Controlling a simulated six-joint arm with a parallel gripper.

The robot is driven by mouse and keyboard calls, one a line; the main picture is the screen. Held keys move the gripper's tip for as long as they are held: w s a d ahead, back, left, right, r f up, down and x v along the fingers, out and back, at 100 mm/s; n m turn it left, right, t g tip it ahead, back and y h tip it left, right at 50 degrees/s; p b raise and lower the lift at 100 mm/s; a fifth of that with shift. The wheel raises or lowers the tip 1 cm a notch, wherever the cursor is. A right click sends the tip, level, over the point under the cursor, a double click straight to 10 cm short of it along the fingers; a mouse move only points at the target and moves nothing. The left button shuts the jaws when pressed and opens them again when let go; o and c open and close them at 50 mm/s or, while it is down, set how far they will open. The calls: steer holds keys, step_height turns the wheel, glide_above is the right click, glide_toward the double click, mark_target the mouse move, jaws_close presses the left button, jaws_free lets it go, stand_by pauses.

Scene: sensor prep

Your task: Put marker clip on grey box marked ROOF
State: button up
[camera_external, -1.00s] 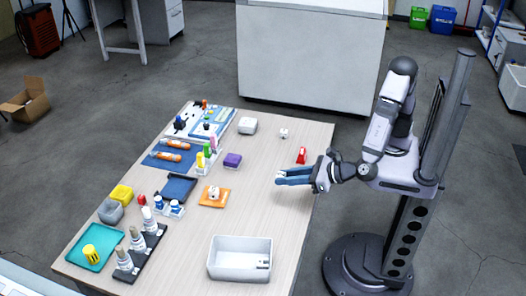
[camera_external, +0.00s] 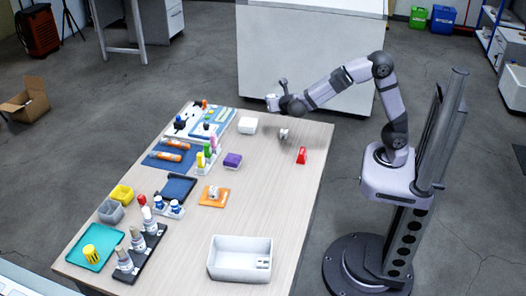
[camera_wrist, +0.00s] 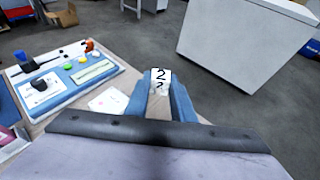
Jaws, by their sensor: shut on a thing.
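The marker clip (camera_wrist: 160,76) is a small white piece with a black "2" on its face. In the wrist view it sits between the blue fingers of my gripper (camera_wrist: 161,84), which is shut on it. How high the clip is cannot be told. A pale grey box (camera_external: 247,125) stands to the left of the clip; it also shows in the wrist view (camera_wrist: 105,100), left of my fingers, with faint unreadable marks on top.
A blue-and-white tray (camera_wrist: 65,80) with small parts lies left of the box. A white bin (camera_external: 239,268) is at the front. The table's right centre is clear.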

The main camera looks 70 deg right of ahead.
steer(key=w+d+r, duration=0.1)
steer(key=d+r, duration=0.1)
steer(key=d, duration=0.3)
steer(key=n+t+y, duration=0.5)
steer(key=n, duration=0.1)
glide_above(252, 122)
steer(key=shift+a+f+b, duration=0.15)
steer(key=shift+f+b, duration=2.2)
steer(key=shift+f, duration=2.6)
steer(key=shift+f, duration=0.2)
steer(key=o, duration=1)
steer(key=shift+r, duration=0.2)
